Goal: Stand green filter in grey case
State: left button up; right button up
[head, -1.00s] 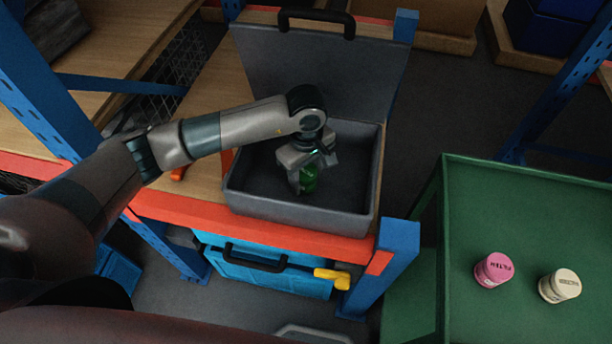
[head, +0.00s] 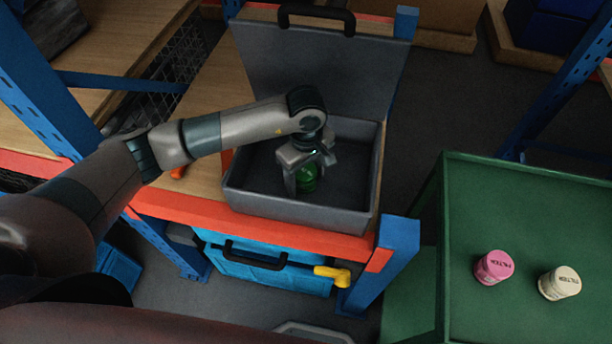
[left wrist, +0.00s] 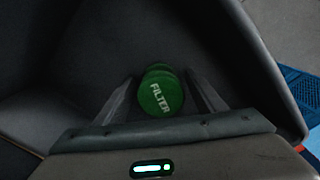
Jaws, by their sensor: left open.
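The green filter (head: 306,178) is inside the open grey case (head: 295,211), partly hidden by my gripper in the head view. In the left wrist view the green filter (left wrist: 161,94) shows its round top with the word FILTER facing the camera, so it looks upright on the case floor. My left gripper (head: 307,181) reaches down into the case. Its two fingers are open, one on each side of the filter, with gaps visible in the left wrist view (left wrist: 160,100). My right gripper is not in view.
The case stands on a wooden shelf with an orange front beam (head: 255,230), its lid (head: 325,80) raised at the back. A pink filter (head: 494,267) and a cream filter (head: 559,283) stand on a green surface (head: 530,200) at right. A blue case (head: 265,268) lies below.

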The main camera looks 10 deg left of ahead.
aim_at(306, 171)
pick_arm(q)
jog(key=shift+r, duration=0.35)
notch_tip(306, 171, up, 7)
jog(key=b, duration=0.3)
notch_tip(306, 171, up, 4)
jog(key=shift+f+b, duration=0.1)
jog(key=shift+b, duration=0.5)
jog(key=shift+r, duration=0.4)
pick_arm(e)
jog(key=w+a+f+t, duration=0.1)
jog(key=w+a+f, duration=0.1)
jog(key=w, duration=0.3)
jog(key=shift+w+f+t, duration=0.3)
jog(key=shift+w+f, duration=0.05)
